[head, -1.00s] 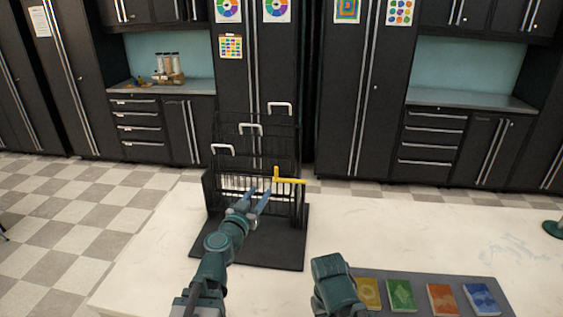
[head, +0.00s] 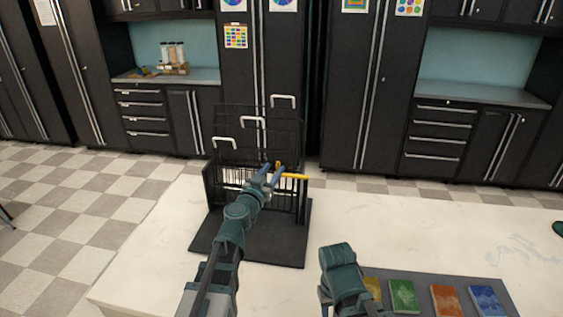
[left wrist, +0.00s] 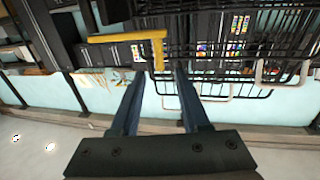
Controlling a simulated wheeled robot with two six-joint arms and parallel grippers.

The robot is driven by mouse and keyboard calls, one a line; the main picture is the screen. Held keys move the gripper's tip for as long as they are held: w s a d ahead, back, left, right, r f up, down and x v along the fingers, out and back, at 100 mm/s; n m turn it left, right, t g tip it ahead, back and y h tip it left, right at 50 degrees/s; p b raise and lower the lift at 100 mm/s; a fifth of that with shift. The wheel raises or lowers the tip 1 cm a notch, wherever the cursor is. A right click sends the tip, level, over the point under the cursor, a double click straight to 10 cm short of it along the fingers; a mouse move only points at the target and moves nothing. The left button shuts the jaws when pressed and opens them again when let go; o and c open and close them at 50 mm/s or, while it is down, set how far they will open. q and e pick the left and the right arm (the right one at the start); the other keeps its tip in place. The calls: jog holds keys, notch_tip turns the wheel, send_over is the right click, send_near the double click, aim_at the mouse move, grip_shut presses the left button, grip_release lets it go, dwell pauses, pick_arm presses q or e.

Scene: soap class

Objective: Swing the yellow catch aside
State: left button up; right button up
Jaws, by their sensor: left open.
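The yellow catch (head: 294,176) is an L-shaped bar on the front of a black wire rack (head: 228,155). It also shows in the left wrist view (left wrist: 112,38). My left gripper (head: 274,168) is at the catch with its jaws apart. In the left wrist view my left gripper (left wrist: 160,76) has the catch's short leg lined up between its two fingertips, just ahead of them. I cannot tell whether a finger touches it. In the head view the fingers partly hide the short leg. My right arm shows at the lower middle; its gripper is not seen.
The rack stands on a black base plate (head: 255,250) on a pale table (head: 420,225). White handles (head: 284,101) stick up from the rack. A grey mat (head: 420,282) with several coloured cards lies at the front right. The table's right side is largely clear.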

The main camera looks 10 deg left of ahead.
aim_at(278, 163)
pick_arm(q)
jog(key=w, duration=0.2)
jog(key=w+d, duration=0.1)
jog(key=w, duration=0.2)
jog(key=shift+w, duration=0.1)
grip_shut()
dwell(1.2)
